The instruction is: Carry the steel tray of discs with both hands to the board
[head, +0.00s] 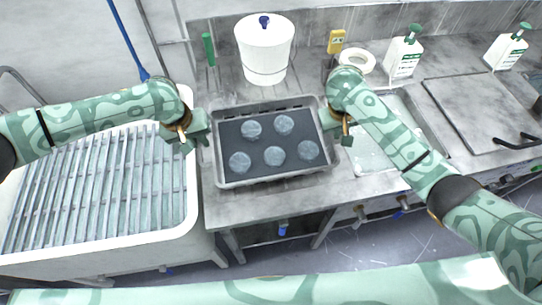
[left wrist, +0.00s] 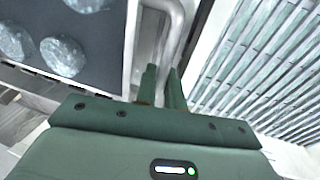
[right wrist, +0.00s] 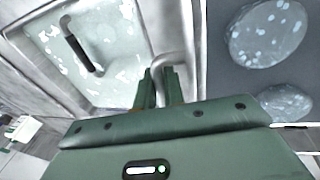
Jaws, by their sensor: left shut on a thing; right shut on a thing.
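The steel tray (head: 278,178) has a dark inside with several pale round discs (head: 274,156) lying flat in it, apart from each other. It appears level over the counter; I cannot tell whether it touches it. My left gripper (head: 207,134) is shut on the tray's left handle, a bent bar seen in the left wrist view (left wrist: 172,35). My right gripper (head: 328,120) is shut on the right handle, which shows in the right wrist view (right wrist: 180,62). A flat grey panel (head: 475,108) lies at the right; I cannot tell whether it is the board.
A white pot (head: 264,52) stands behind the tray, with a yellow device (head: 336,41), a white ring (head: 357,61) and pump bottles (head: 404,56) to its right. A slatted basin (head: 95,185) is at the left. A shallow wet basin (head: 372,155) lies right of the tray.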

